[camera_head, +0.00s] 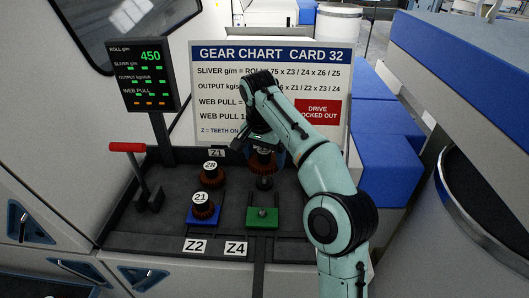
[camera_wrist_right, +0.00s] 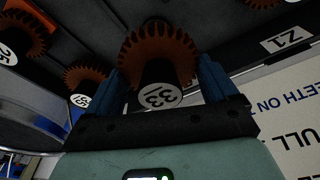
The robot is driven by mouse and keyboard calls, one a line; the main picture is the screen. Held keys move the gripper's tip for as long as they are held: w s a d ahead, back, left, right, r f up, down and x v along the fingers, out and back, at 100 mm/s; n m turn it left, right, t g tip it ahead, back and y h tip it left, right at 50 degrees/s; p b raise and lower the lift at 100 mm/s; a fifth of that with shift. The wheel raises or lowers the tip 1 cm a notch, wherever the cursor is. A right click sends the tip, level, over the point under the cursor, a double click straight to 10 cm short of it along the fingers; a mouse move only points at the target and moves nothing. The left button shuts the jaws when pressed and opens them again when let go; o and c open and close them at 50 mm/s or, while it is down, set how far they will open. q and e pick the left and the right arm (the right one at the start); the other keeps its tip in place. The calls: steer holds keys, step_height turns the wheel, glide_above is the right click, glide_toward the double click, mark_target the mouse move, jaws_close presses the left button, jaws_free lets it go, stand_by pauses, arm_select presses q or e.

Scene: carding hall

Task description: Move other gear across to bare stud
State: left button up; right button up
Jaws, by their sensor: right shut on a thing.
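My right gripper (camera_head: 262,148) is over the back of the dark gear deck. In the right wrist view its blue fingers (camera_wrist_right: 172,85) are shut on the black hub of an orange-brown gear (camera_wrist_right: 160,50), whose label looks like 33. That gear (camera_head: 263,163) is partly hidden by the gripper in the head view; I cannot tell whether it sits on a stud. A gear marked 28 (camera_head: 211,175) stands to its left. A gear marked 21 (camera_head: 203,207) stands on the blue block (camera_head: 190,219). The green block (camera_head: 254,223) carries a bare stud (camera_head: 262,212). My left gripper is not in view.
A red-handled lever (camera_head: 127,147) stands at the deck's left, below the display (camera_head: 142,75). The gear chart card (camera_head: 220,85) rises behind the deck. Labels Z2 (camera_head: 195,246) and Z4 (camera_head: 235,248) lie at the front. A dark post (camera_head: 264,183) stands between the held gear and the green block.

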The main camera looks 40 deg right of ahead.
mark_target(265, 177)
steer(key=f, duration=0.2)
steer(key=f+b, duration=0.1)
steer(key=shift+s, duration=0.25)
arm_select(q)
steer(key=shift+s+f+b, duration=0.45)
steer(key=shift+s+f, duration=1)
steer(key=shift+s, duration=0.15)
arm_select(e)
steer(key=shift+w+f, duration=0.1)
steer(key=shift+f, duration=1.1)
steer(key=o, duration=0.9)
